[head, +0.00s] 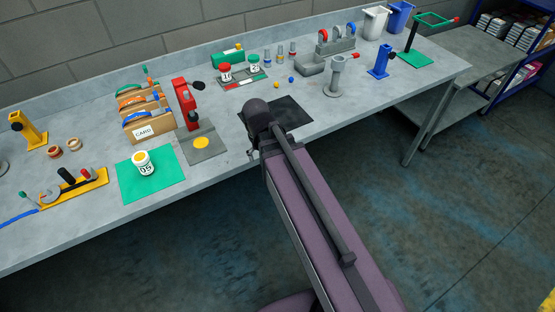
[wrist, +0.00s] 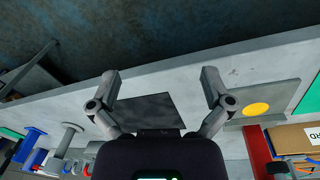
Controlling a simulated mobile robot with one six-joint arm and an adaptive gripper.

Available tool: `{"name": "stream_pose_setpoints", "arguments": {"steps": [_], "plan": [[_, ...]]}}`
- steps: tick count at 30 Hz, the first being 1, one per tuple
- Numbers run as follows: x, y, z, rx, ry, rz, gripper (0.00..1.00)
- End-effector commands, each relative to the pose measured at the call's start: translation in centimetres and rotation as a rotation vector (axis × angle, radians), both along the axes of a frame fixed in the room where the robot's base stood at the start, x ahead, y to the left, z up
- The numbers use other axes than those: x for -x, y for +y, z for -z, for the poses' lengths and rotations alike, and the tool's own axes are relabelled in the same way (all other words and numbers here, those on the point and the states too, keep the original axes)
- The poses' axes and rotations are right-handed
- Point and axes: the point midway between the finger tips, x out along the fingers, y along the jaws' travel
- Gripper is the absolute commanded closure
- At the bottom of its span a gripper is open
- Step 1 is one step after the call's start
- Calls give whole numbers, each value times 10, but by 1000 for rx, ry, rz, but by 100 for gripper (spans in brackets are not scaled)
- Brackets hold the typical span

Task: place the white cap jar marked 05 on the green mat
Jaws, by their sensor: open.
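The white jar marked 05 (head: 144,163) stands upright on the green mat (head: 132,183) at the left of the bench in the head view. In the wrist view only a corner of the green mat (wrist: 308,98) shows at the right edge, and the jar is out of view. My gripper (wrist: 158,84) is open and empty, with its fingers spread above the bench's front part by a dark square mat (wrist: 145,110). It is well to the right of the jar in the head view, where my arm hides the fingers.
A grey mat with a yellow disc (head: 201,143), a red stand (head: 184,104) and a wooden card rack (head: 145,131) stand near the green mat. Jars with red and green lids (head: 225,71) stand farther back. The bench's front edge is close to my arm.

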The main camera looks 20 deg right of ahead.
Motion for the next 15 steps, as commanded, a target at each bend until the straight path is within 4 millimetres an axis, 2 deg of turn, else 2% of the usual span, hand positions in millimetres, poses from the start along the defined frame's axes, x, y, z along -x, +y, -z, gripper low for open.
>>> {"name": "stream_pose_setpoints", "arguments": {"steps": [1,6,15], "plan": [[10,-11,0,-20,7,-10,0],[25,-29,1,-69,23,-52,0],[29,-35,1,-89,26,-72,0]]}}
